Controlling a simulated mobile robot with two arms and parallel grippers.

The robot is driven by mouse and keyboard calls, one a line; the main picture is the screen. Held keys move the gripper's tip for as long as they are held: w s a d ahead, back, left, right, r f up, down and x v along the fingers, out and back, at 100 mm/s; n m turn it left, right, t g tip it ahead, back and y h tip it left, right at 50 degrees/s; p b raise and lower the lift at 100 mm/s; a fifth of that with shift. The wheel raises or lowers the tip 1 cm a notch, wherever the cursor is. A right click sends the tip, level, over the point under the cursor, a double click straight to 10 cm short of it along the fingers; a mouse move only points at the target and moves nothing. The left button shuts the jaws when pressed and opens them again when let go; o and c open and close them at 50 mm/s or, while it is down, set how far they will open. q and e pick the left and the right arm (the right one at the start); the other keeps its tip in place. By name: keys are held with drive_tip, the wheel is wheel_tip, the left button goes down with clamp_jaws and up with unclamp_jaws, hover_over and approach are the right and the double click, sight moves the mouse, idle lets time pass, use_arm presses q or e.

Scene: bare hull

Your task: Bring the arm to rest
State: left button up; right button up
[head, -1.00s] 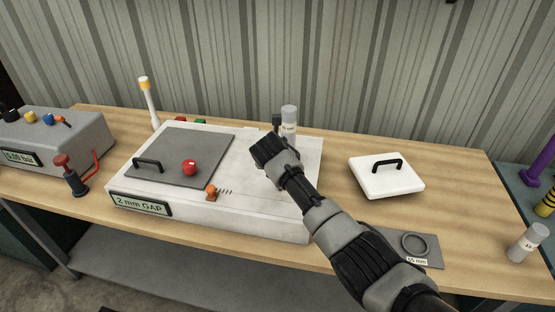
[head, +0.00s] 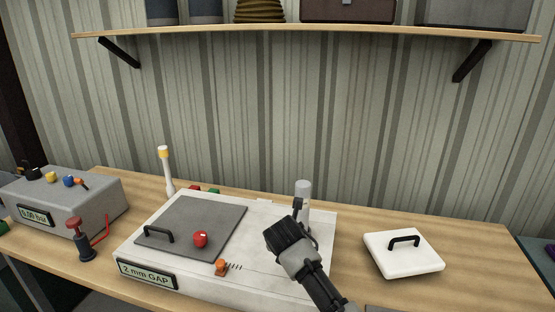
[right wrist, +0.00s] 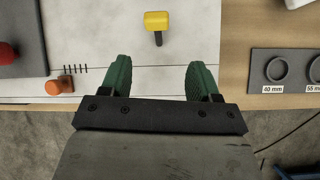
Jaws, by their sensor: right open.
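My right gripper (right wrist: 160,78) is open with nothing between its green fingers in the right wrist view. In the head view my right gripper (head: 285,234) hangs over the right part of the white machine (head: 190,280), with its fingertips hidden. The machine carries a "2 mm GAP" display (head: 147,273). A grey cylinder (head: 303,193) stands upright just behind the gripper. In the right wrist view a yellow-topped lever (right wrist: 157,20) lies ahead of the fingers, apart from them. My left gripper is in neither view.
The machine has a grey plate with a handle (head: 158,234), a red knob (head: 200,239) and an orange knob (head: 221,267). A white lid (head: 400,262) lies right on the wooden bench. A grey pressure box (head: 75,200) stands left. A shelf (head: 300,29) hangs above.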

drive_tip(key=s+d+f+m+g+y, duration=0.1)
drive_tip(key=s+d+f+m, duration=0.3)
drive_tip(key=s, duration=0.3)
drive_tip(key=s+d+f+m+g, duration=0.1)
drive_tip(key=s+f+m, duration=0.3)
drive_tip(key=s+m, duration=0.3)
drive_tip(key=s+d+f+m+y, duration=0.1)
drive_tip(key=s+d+f+m, duration=0.3)
drive_tip(key=s, duration=0.4)
drive_tip(key=s+d+r+m+g, duration=0.15)
drive_tip(key=s+d+m, duration=0.25)
drive_tip(key=s+m, duration=0.45)
drive_tip(key=s+d+r+m, duration=0.25)
drive_tip(key=s+m, duration=0.35)
drive_tip(key=s, duration=0.5)
wheel_tip(320, 180, down, 31)
drive_tip(key=s+g+b, duration=0.1)
drive_tip(key=g+b, duration=0.1)
drive_tip(key=b, duration=0.2)
drive_tip(key=s+d+f+b, duration=0.3)
drive_tip(key=s+f, duration=1.3)
drive_tip(key=f, duration=0.3)
drive_tip(key=shift+s+d+f+n+g, duration=0.2)
drive_tip(key=shift+s+f+n+g, duration=0.05)
drive_tip(key=shift+f+n+g, duration=0.1)
